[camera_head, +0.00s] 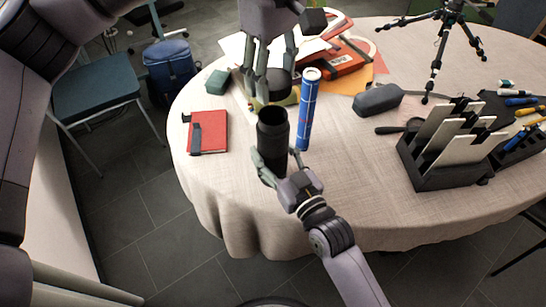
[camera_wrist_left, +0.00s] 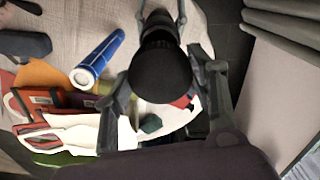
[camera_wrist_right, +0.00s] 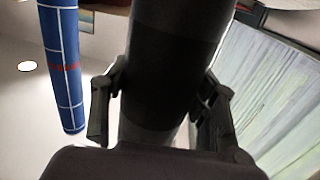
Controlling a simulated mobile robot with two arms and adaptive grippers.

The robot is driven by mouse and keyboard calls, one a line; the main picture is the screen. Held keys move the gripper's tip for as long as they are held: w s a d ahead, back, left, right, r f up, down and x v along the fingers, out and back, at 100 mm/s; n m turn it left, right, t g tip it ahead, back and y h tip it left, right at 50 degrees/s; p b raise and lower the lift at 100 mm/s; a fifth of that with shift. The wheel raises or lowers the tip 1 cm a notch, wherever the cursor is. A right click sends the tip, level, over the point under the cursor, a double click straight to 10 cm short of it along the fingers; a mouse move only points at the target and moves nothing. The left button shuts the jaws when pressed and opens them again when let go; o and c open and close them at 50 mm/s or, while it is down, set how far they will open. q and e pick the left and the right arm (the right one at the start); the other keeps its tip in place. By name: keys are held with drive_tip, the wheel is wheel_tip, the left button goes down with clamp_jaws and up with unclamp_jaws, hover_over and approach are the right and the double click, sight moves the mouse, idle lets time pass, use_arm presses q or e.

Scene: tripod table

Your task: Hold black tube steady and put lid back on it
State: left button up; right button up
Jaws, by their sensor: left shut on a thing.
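The black tube (camera_head: 272,140) stands upright with its open top up, near the table's front edge. My right gripper (camera_head: 268,180) is shut on its lower part, one finger on each side; the tube (camera_wrist_right: 165,70) also fills the middle of the right wrist view. My left gripper (camera_head: 270,92) is shut on the black lid (camera_head: 277,82) and points down above the tube. The lid (camera_wrist_left: 160,75) shows as a dark round piece in the left wrist view, with the tube partly hidden behind it. In the head view the lid is close above the tube's mouth.
A blue cylinder (camera_head: 308,110) stands just right of the tube. A red notebook (camera_head: 208,132) lies to the left. A dark case (camera_head: 378,99), a black rack (camera_head: 450,172) and a tripod (camera_head: 440,50) are to the right. Bare tablecloth (camera_head: 350,170) lies between tube and rack.

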drive_tip(key=c, duration=1.1)
use_arm(q)
hover_over(274, 110)
drive_tip(key=s, duration=0.3)
drive_tip(key=shift+w+f, duration=0.15)
drive_tip(key=shift+f, duration=1.1)
drive_tip(key=shift+w+f, duration=0.1)
drive_tip(key=shift+f, duration=1.15)
drive_tip(key=shift+f, duration=0.1)
drive_tip(key=shift+f, duration=0.75)
drive_tip(key=shift+f, duration=0.6)
use_arm(e)
clamp_jaws()
